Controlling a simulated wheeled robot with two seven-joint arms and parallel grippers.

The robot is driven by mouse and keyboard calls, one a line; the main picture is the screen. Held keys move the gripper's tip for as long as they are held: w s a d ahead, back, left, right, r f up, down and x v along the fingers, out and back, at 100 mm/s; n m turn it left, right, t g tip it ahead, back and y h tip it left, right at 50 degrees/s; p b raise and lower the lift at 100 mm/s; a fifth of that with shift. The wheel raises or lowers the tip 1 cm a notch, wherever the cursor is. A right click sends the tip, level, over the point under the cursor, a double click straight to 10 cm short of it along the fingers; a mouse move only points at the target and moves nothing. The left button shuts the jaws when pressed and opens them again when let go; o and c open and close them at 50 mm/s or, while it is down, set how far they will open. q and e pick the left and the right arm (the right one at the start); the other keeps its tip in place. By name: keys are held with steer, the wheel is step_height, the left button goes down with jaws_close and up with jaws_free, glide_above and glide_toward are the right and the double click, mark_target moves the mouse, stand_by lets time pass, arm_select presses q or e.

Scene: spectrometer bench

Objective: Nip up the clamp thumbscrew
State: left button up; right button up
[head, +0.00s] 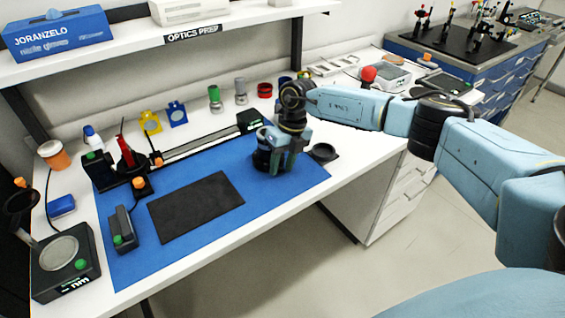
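My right gripper (281,161) points down over the right end of the blue mat (215,237). Dark round parts are at its fingers, and I cannot tell whether it is open or holds something. No part is clearly marked as the clamp thumbscrew. Small orange knobs show on the left: one (139,183) on a black block on the mat, and another (157,157) by the black rail (205,141). My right gripper is well to the right of both. My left gripper is not in view.
A black pad (197,207) lies flat on the mat. A small black block with a green knob (122,230) stands left of it. A black ring-shaped part (322,152) lies right of my gripper. A shelf (130,40) overhangs the back. The front mat strip is clear.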

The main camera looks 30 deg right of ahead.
steer(key=shift+r, duration=0.15)
steer(key=v, duration=1.3)
steer(key=shift+d, duration=0.1)
